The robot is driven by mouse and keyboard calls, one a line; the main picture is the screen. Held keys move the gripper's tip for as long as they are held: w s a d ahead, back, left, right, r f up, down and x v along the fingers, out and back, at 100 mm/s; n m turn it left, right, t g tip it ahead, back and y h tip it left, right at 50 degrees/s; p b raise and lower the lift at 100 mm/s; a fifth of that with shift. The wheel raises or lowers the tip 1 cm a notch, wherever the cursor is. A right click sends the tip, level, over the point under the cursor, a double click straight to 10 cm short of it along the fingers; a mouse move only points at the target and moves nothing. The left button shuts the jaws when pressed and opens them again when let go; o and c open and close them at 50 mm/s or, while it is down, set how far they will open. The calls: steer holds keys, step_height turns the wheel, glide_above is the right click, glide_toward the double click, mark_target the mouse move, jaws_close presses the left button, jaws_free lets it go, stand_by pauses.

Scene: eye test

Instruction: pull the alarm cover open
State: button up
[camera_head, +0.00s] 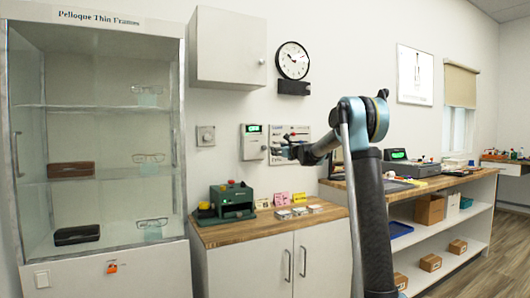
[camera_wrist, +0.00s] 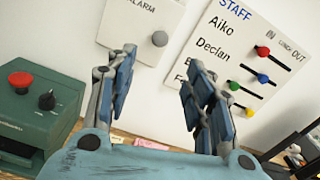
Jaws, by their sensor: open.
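The alarm cover (camera_wrist: 137,28) is a white panel lettered "ALARM" with a round grey knob (camera_wrist: 160,39) near its lower right, at the top of the wrist view. In the head view the white wall box with a small green display (camera_head: 253,142) seems to be the alarm. My gripper (camera_wrist: 159,68) is open and empty, with its two fingers apart below the knob in the picture. No contact with the knob shows. In the head view my gripper (camera_head: 286,149) is at the right of the alarm box; its fingers are small there.
A staff board (camera_wrist: 240,60) with coloured knobs hangs right of the alarm. A green machine (camera_wrist: 38,110) with a red button stands at left on the wooden-topped cabinet (camera_head: 270,232). A glass display case (camera_head: 185,150) stands at far left. A white wall cabinet (camera_head: 228,48) hangs above.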

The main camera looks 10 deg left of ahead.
mark_target(264, 147)
steer(key=x, duration=1.6)
steer(key=shift+s, duration=0.1)
jaws_close()
steer(key=shift+a, duration=0.1)
